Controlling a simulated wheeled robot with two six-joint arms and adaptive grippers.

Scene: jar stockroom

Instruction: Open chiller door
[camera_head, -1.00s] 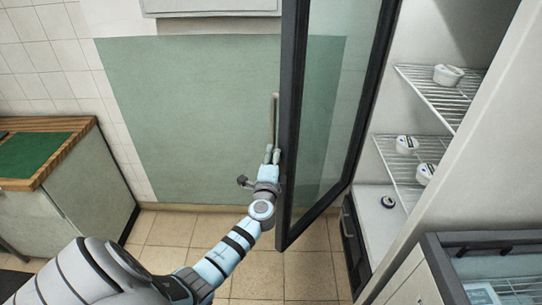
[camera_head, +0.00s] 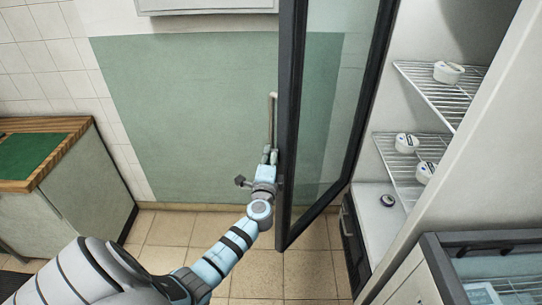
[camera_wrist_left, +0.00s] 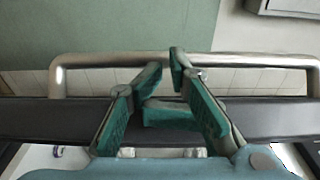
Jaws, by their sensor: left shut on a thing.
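The chiller door (camera_head: 287,130) is a glass panel in a dark frame, standing wide open to the left of the chiller's interior. Its metal bar handle (camera_head: 273,112) runs along the outer edge of the frame. My left gripper (camera_head: 269,156) is at the lower part of the handle, shut on it. In the left wrist view the handle (camera_wrist_left: 90,62) crosses the picture, and the fingers of my left gripper (camera_wrist_left: 168,80) close around its middle. The door frame (camera_wrist_left: 50,118) lies just behind the handle there. My right gripper is not in view.
The chiller's wire shelves (camera_head: 408,180) hold several white tubs (camera_head: 448,74). A glass-topped cabinet (camera_head: 432,262) stands at the lower right. A wood-edged counter (camera_head: 60,125) is at the left. Tiled floor (camera_head: 255,275) below the door is clear.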

